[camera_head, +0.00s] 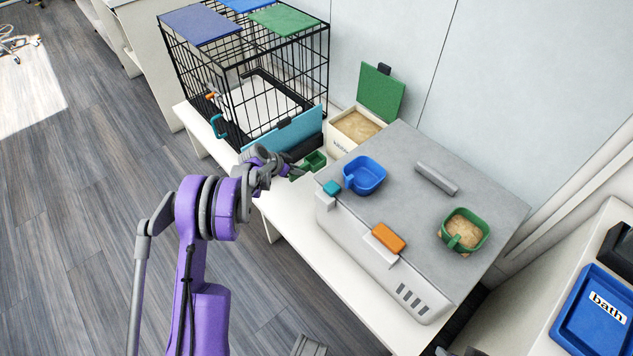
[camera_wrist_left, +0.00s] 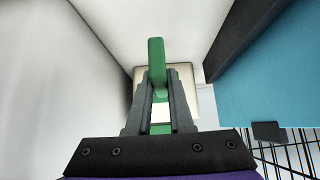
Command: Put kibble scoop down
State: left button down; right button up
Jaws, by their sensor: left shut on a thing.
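My left gripper (camera_head: 285,167) is shut on the green kibble scoop (camera_head: 314,161), which is partly hidden by the gripper in the head view. In the left wrist view the gripper (camera_wrist_left: 159,100) has its fingers on either side of the green scoop handle (camera_wrist_left: 156,60). The scoop is at the white table, between the teal panel and the grey grooming unit. I cannot tell whether it touches the tabletop. The cream kibble bin (camera_head: 341,144) is just behind it, its green lid (camera_head: 381,93) raised and kibble inside. My right gripper is not seen.
A black wire crate (camera_head: 250,80) with a teal panel (camera_head: 285,135) stands to the left. The white table (camera_head: 300,235) is bare in front.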

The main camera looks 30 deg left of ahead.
pick_arm(q)
jog(key=shift+w+f, duration=0.15)
notch_tip(320, 180, down, 10)
jog(key=shift+r+b, duration=0.15)
jog(key=shift+b, duration=1.1)
jog(key=c, duration=1.2)
grip_release()
jog(key=shift+c, duration=0.2)
jog(key=o, duration=0.4)
jog(key=shift+o, duration=0.2)
